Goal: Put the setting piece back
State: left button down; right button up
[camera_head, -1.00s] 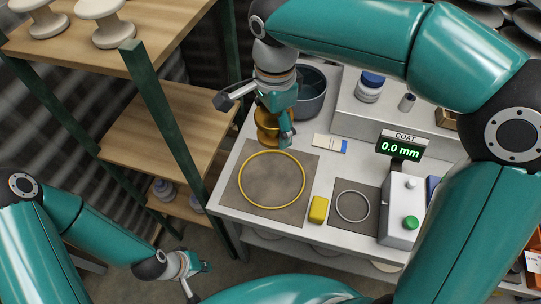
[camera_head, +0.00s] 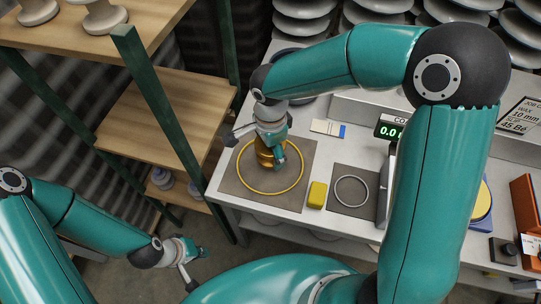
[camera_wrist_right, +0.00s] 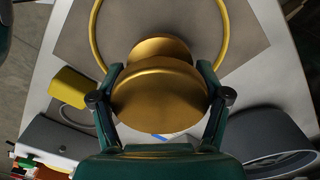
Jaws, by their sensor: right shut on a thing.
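The setting piece, a gold spool-shaped block (camera_head: 264,153), is in my right gripper (camera_head: 277,160). In the right wrist view its round flange (camera_wrist_right: 160,92) sits between both fingers, with a second flange beyond it. In the head view it appears over the far part of a yellow ring (camera_head: 243,187) on a grey-brown mat (camera_head: 229,188). The gripper partly hides it, and I cannot tell whether it touches the mat. My left gripper (camera_head: 198,252) is low at the left, away from the table; its fingers are too small to read.
A yellow block (camera_head: 317,195) and a smaller mat with a pale ring (camera_head: 351,190) lie to the right. The COAT display (camera_head: 388,130) is partly hidden by my right arm. A dark pot (camera_wrist_right: 268,140) shows in the wrist view. A wooden shelf rack (camera_head: 160,112) stands left.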

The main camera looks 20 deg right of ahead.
jog(key=shift+f, duration=1.85)
jog(key=shift+f, duration=0.2)
jog(key=o, duration=1.6)
jog(key=shift+r, duration=0.1)
